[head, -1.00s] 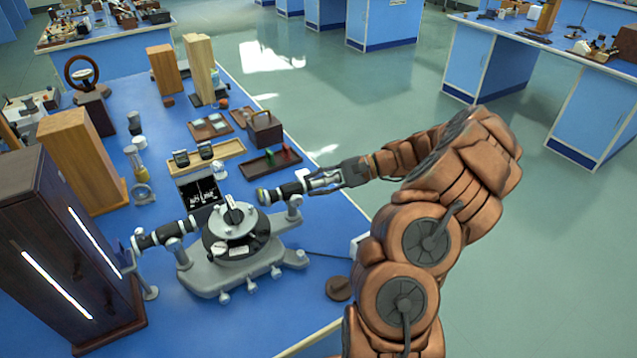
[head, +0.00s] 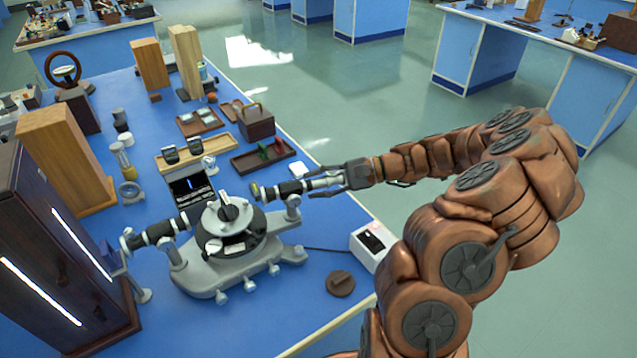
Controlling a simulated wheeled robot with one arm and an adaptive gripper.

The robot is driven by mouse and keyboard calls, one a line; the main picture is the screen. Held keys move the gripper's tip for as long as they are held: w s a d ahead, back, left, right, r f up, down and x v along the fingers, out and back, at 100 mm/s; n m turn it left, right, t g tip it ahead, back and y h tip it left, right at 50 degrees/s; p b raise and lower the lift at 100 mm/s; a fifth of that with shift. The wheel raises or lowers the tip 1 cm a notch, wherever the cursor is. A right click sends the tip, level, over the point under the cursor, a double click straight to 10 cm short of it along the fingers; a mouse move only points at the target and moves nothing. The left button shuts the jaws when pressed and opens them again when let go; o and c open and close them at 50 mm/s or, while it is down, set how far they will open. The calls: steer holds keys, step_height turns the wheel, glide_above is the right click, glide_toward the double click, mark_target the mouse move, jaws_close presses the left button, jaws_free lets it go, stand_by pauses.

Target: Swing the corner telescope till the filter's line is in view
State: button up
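The spectrometer (head: 215,275) stands on the blue bench, with a grey base and a round dark table. Its telescope (head: 290,187), a black and silver tube on a grey post, points to the right. A second tube (head: 160,232) points left toward the dark cabinet. My gripper (head: 328,184) is at the telescope's outer end, its fingers apart, one above and one below the silver end piece. Whether they touch it is too small to tell. A small black screen (head: 192,189) behind the spectrometer shows a short upright blue line above pale text, too small to read.
A dark cabinet (head: 50,250) with two bright slits stands at left. A wooden tray (head: 195,155), a dark tray (head: 262,160) and a handled box (head: 257,123) lie behind. A white box (head: 369,243) and a brown disc (head: 341,283) sit near the bench's right edge.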

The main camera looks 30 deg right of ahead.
steer(key=shift+o, duration=0.9)
steer(key=v, duration=1.2)
steer(key=s+a+r+n+g+h, duration=0.1)
steer(key=s+a+n+g+h, duration=0.15)
steer(key=a, duration=0.55)
steer(key=s+a+r+n+g+h, duration=0.1)
steer(key=s+a+n+g, duration=0.3)
steer(key=a, duration=0.4)
steer(key=s+a+r+n+g+h, duration=0.2)
steer(key=s+a+n+g, duration=0.1)
steer(key=a, duration=0.5)
steer(key=s+f+n+h, duration=0.2)
steer(key=s+h, duration=0.2)
steer(key=s, duration=0.3)
steer(key=s+d+f+n+h, duration=0.1)
steer(key=s+f+n+h, duration=0.1)
steer(key=s, duration=0.6)
steer(key=shift+d+t+h, duration=0.3)
steer(key=shift+t+h, duration=0.15)
steer(key=shift+h, duration=0.4)
